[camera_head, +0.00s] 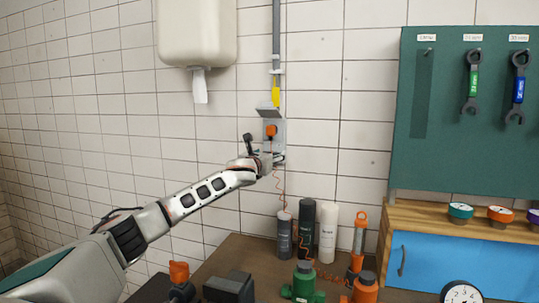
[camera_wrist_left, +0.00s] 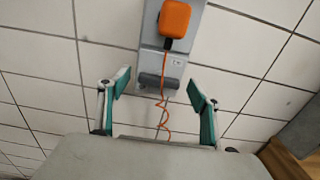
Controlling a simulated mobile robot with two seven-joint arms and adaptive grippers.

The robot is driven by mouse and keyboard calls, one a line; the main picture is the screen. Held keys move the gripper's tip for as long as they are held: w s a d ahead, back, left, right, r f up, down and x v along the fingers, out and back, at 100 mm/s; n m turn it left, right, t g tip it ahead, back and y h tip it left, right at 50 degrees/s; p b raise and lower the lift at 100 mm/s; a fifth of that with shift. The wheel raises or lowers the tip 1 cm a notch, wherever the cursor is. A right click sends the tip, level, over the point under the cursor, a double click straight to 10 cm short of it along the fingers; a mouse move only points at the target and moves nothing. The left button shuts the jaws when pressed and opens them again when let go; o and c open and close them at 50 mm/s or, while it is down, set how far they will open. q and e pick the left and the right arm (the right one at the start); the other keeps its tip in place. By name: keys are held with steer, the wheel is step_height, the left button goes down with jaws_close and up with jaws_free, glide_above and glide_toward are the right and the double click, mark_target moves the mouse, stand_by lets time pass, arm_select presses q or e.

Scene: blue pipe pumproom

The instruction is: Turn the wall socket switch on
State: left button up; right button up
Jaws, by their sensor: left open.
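The wall socket (camera_head: 280,127) is a grey plate on the tiled wall, with a raised lid and an orange plug (camera_head: 271,131) in it. In the left wrist view the plate (camera_wrist_left: 151,60) carries the orange plug (camera_wrist_left: 175,19) at the top. A darker grey piece, apparently the switch (camera_wrist_left: 155,81), sits at its lower end. My left gripper (camera_head: 280,158) is just below the plug in the head view. In the left wrist view its green-padded fingers (camera_wrist_left: 158,84) are spread, one each side of the switch, and hold nothing. Whether its switch is on or off I cannot tell.
A coiled orange cord (camera_wrist_left: 161,110) hangs from the plug. A white dispenser (camera_head: 196,33) is above left. Dark and white bottles (camera_head: 328,232) stand on the brown bench below. A green tool board (camera_head: 455,150) is at the right.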

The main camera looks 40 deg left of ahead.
arm_select(q)
steer(key=shift+w, duration=0.1)
steer(key=c, duration=1.1)
